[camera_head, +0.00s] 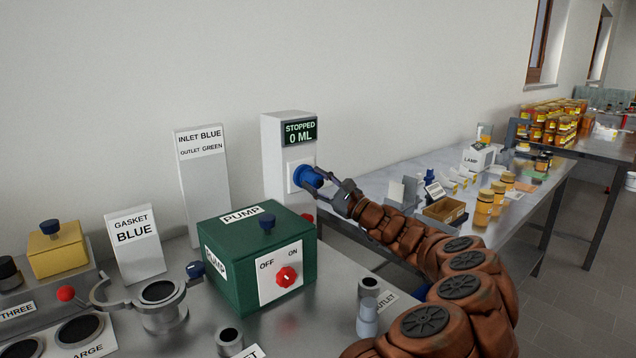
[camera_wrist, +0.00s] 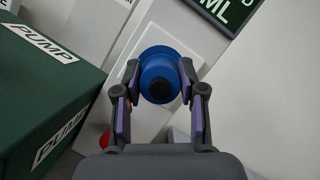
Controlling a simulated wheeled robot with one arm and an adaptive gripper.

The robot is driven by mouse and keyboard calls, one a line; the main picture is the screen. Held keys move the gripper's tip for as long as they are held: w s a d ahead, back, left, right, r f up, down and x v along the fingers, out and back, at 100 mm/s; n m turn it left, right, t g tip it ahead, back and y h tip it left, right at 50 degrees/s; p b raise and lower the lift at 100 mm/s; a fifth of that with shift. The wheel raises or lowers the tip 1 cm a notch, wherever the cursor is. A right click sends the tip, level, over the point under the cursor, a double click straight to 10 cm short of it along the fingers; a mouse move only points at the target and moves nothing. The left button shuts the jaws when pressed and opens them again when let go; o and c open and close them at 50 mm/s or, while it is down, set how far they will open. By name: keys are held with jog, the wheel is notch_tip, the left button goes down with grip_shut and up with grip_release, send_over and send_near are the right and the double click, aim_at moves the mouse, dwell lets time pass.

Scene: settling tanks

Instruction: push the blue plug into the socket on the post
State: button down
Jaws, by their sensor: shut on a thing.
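The blue plug (camera_head: 308,177) is at the white socket plate (camera_head: 294,171) on the front of the white post (camera_head: 272,146). The post carries a screen reading "STOPPED 0 ML". My gripper (camera_head: 322,178) reaches in from the right and is shut on the plug. In the wrist view the plug (camera_wrist: 160,78) sits between my two fingers, with its round blue flange against or close to the white plate (camera_wrist: 142,115). The plug's front end and the socket hole are hidden, so I cannot tell how deep it is.
The green pump box (camera_head: 238,255) with a red knob stands left of the post; it fills the left of the wrist view. A red part (camera_head: 308,218) shows low on the post. A bench (camera_head: 400,170) with jars and boxes lies behind my arm.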

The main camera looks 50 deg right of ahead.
jog(key=shift+w, duration=0.15)
jog(key=c, duration=0.6)
grip_release()
jog(key=v, duration=1.2)
jog(key=shift+d, duration=0.1)
